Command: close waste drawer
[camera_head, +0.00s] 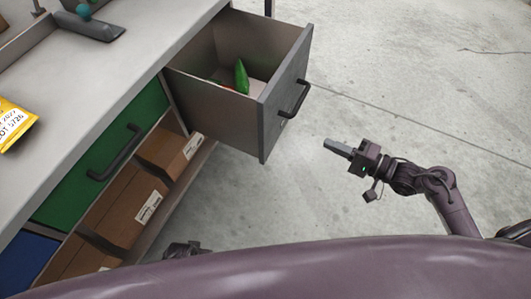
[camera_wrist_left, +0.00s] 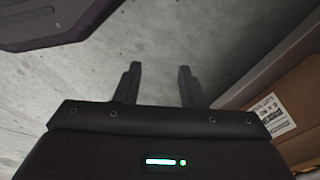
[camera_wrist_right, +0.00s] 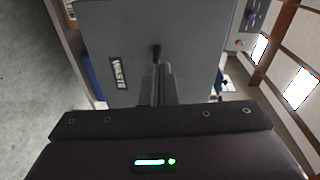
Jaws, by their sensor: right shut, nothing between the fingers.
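The waste drawer (camera_head: 262,125) is grey and pulled well out of the workbench, with a dark bar handle (camera_head: 294,98) on its front. A green item (camera_head: 241,77) and a bit of something red lie inside. My right gripper (camera_head: 328,144) is shut and empty, to the right of the drawer front and apart from it. In the right wrist view the drawer front (camera_wrist_right: 195,45) with its WASTE label (camera_wrist_right: 118,72) lies ahead of the fingertips. My left gripper (camera_wrist_left: 158,75) is open and empty in the left wrist view, low over the floor near the cardboard boxes.
A green drawer (camera_head: 80,180) with a dark handle and a blue drawer (camera_head: 25,265) are shut. Cardboard boxes (camera_head: 125,215) stand on the shelf below. A yellow packet (camera_head: 14,125) lies on the worktop (camera_head: 95,75). The floor (camera_head: 400,90) right of the drawer is clear.

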